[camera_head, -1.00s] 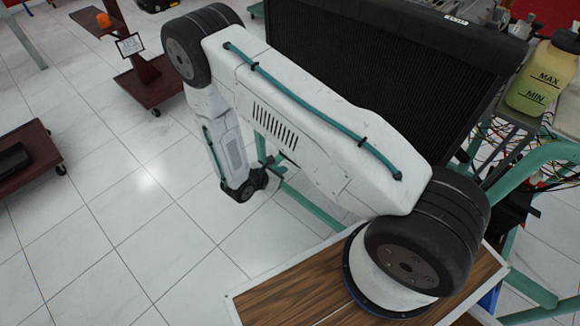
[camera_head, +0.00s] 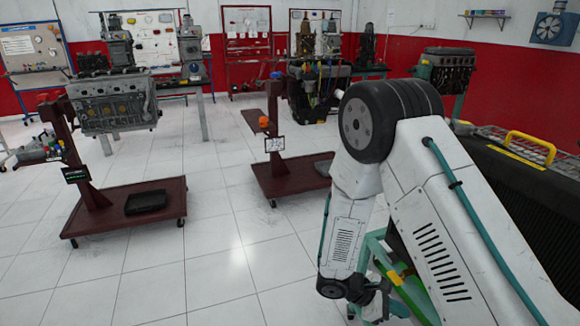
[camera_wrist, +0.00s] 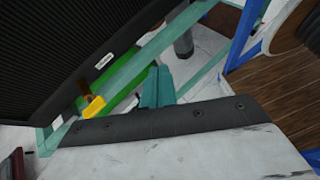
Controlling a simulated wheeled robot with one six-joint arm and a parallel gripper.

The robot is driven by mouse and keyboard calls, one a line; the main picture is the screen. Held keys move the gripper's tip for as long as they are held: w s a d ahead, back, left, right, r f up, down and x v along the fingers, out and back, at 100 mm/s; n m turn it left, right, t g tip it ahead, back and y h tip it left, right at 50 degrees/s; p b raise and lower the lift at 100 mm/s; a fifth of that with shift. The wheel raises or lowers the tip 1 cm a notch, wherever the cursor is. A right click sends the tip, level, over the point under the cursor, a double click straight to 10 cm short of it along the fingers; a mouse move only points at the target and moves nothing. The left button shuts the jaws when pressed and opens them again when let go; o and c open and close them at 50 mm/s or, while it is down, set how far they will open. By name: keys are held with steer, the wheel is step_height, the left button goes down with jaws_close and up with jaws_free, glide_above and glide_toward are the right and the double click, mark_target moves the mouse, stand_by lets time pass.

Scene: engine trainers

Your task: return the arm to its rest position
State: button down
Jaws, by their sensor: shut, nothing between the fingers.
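My white arm with black joints runs up from the lower right of the head view to an elbow, then hangs down to a wrist low in the picture. My gripper (camera_wrist: 157,86) shows in the wrist view as two teal fingers, shut together with nothing between them. They point past a dark radiator (camera_wrist: 45,50) and a teal frame (camera_wrist: 135,68). In the head view the fingertips are hard to make out. The arm's base is out of view.
The radiator (camera_head: 545,195) and its teal stand are close to my arm at the right. A grey engine (camera_head: 115,102) on a dark red wheeled stand (camera_head: 115,212) is at the left, with another red stand (camera_head: 285,178) behind my arm. Tiled floor is clear at lower left.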

steer(key=s+r+m+t+y, duration=0.1)
steer(key=s+r+m+y, duration=0.3)
steer(key=r, duration=0.8)
steer(key=s+a+r+m+t+y, duration=0.1)
steer(key=s+r+m+y, duration=0.3)
steer(key=s+r, duration=0.5)
steer(key=s+r+m+t+y, duration=0.1)
steer(key=s+r+m+y, duration=0.3)
steer(key=r, duration=1.1)
steer(key=s+m, duration=0.2)
steer(key=shift+s+a+m+t, duration=0.3)
steer(key=shift+s+a, duration=0.1)
